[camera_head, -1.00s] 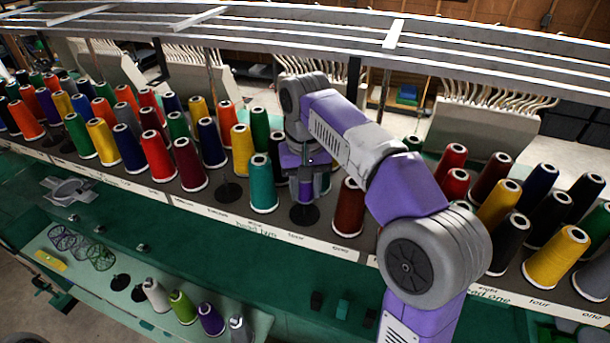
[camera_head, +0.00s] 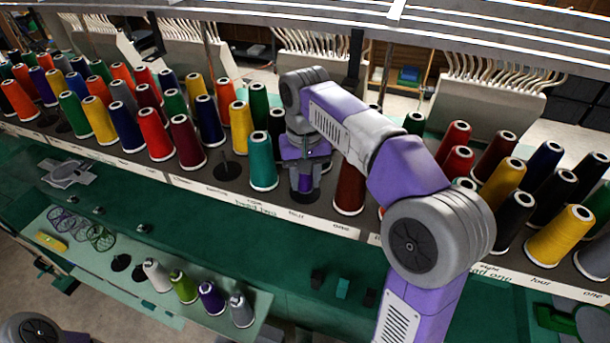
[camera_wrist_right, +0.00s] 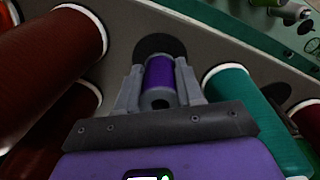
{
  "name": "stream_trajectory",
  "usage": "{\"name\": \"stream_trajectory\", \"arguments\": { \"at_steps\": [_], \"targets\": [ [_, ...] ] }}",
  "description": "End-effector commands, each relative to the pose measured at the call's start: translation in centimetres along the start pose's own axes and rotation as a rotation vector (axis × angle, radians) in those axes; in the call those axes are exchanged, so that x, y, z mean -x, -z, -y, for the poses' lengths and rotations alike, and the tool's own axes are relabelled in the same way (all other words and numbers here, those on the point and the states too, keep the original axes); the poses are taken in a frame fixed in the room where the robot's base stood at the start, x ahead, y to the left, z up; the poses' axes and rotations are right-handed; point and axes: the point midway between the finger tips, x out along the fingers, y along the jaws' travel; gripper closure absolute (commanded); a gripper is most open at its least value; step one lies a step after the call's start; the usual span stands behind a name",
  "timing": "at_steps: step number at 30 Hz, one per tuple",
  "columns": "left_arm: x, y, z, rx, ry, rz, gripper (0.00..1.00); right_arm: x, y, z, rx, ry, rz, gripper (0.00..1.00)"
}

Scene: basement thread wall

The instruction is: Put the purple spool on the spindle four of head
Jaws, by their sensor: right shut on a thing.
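The purple spool is between the fingers of my right gripper (camera_head: 305,178), small and dark in the head view. The right wrist view shows this purple spool (camera_wrist_right: 160,73) upright between both fingers, its end with a hole towards the camera. A round black spindle base (camera_wrist_right: 160,47) shows behind it; the head view shows this base (camera_head: 303,197) under the gripper, beside the label "four" of head two. Whether the spool touches the base, and the spindle pin itself, I cannot tell. My left gripper is out of view.
A teal spool (camera_head: 262,162) stands close left of the gripper and a dark red spool (camera_head: 349,191) close right. An empty spindle base (camera_head: 227,171) lies further left. The lower tray (camera_head: 110,252) holds several spools, including another purple one (camera_head: 211,299). Metal rails run above.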

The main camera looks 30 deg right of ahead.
Motion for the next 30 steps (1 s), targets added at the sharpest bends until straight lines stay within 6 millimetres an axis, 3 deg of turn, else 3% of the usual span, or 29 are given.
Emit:
{"name": "stream_trajectory", "arguments": {
  "at_steps": [24,25,30],
  "targets": [
    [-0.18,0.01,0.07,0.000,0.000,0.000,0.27,-0.58,-0.07,-0.03,-0.001,0.000,-0.001,0.92],
    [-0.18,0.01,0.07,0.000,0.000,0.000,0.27,-0.58,-0.07,-0.03,0.000,0.000,-0.001,0.62],
    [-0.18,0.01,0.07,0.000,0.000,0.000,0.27,-0.57,-0.08,-0.03,0.000,0.000,0.000,0.36]
  ]
}}
